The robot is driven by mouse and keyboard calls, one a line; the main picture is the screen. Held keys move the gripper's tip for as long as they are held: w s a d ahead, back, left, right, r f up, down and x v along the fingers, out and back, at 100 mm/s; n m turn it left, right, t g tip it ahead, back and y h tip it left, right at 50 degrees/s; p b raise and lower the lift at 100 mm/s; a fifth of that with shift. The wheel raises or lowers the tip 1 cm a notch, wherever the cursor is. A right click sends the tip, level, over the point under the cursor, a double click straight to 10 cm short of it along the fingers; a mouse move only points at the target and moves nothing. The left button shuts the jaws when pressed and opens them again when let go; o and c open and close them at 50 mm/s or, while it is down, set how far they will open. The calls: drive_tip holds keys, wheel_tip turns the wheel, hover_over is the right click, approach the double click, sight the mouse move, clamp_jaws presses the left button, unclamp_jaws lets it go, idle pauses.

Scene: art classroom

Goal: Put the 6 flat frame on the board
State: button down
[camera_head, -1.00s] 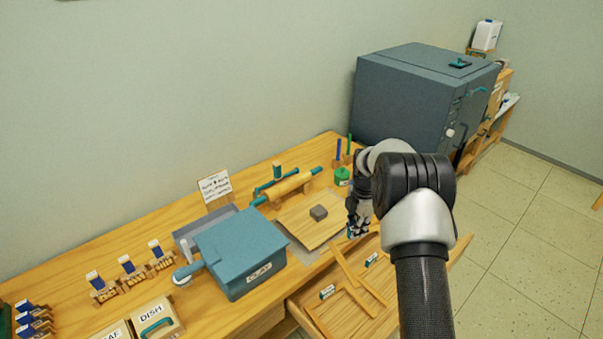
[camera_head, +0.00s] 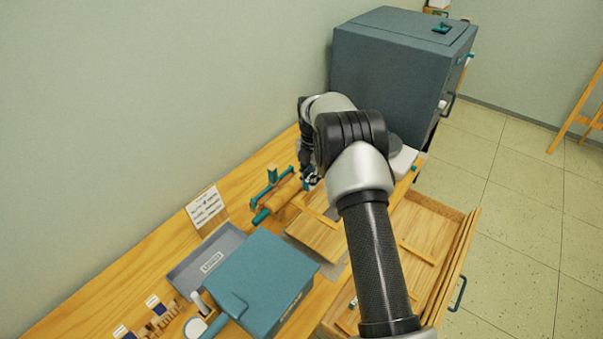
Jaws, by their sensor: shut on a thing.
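My gripper (camera_head: 311,179) hangs beside the right end of the wooden roller, at the far side of the board, and is small in view. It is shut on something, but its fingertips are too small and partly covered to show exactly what. A pale wooden strip (camera_head: 319,215), perhaps the flat frame, reaches from below the gripper across the board's far part. I cannot tell whether it touches the board. The wooden board (camera_head: 316,238) lies on the table, its right part hidden behind my arm. No number 6 is readable.
The roller (camera_head: 279,196) with teal handles lies left of my gripper. A teal-blue box (camera_head: 262,280) stands in front of the board. An open drawer (camera_head: 440,222) with strips juts out at right. A large grey-blue cabinet (camera_head: 395,75) stands behind my arm.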

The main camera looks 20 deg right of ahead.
drive_tip(key=shift+s+d+f+b, duration=0.1)
drive_tip(key=shift+s+f+b, duration=0.2)
drive_tip(key=shift+f, duration=0.5)
drive_tip(key=shift+w+f+b, duration=0.15)
drive_tip(key=shift+f+b, duration=2.55)
drive_tip(key=shift+f, duration=1.7)
drive_tip(key=c, duration=1.5)
unclamp_jaws()
drive_tip(key=shift+r+p, duration=2.35)
drive_tip(key=shift+r, duration=1.7)
